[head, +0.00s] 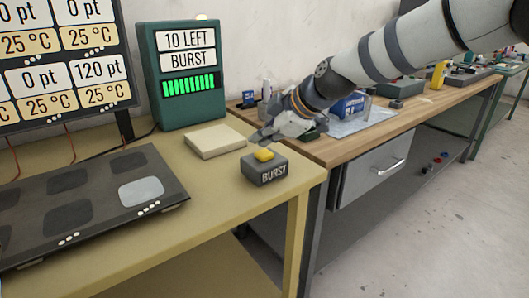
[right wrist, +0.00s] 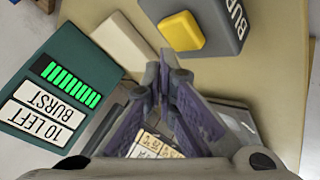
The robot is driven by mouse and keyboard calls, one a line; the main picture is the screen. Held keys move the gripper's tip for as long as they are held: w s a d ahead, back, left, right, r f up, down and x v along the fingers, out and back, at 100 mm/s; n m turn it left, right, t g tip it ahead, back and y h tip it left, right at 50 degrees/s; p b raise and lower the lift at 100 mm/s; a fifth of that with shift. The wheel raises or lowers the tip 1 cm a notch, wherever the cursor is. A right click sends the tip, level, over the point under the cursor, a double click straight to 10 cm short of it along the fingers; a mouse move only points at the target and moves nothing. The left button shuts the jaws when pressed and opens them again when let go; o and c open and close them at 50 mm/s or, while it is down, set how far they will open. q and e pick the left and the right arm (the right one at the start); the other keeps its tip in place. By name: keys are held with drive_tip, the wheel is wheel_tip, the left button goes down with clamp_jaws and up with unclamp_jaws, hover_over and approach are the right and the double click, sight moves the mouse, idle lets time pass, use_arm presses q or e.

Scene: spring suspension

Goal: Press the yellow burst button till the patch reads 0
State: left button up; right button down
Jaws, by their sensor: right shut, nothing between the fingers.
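The yellow burst button (head: 264,155) sits on top of a small dark grey box (head: 266,173) marked BURST near the table's right edge. In the right wrist view the yellow button (right wrist: 182,30) is just above the fingertips. My right gripper (head: 262,138) is shut and empty, behind the button in the head view, with a visible gap. The dark panel (head: 165,208) holds several dark patches and one light grey patch (head: 141,191). The readout board (head: 68,82) shows 120 pt at lower right and 0 pt in the other legible cells. My left gripper is out of view.
A green display box (head: 181,112) reads 10 LEFT BURST above a green bar row. A flat cream block (head: 215,141) lies between it and the button box. A wooden bench (head: 375,131) with tools stands at right. Bare tabletop surrounds the button box's front.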

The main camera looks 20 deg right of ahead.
sight(263, 154)
wheel_tip(263, 154, up, 2)
drive_tip(key=shift+r, duration=0.25)
drive_tip(key=shift+r+p, duration=0.35)
drive_tip(key=shift+r, duration=0.9)
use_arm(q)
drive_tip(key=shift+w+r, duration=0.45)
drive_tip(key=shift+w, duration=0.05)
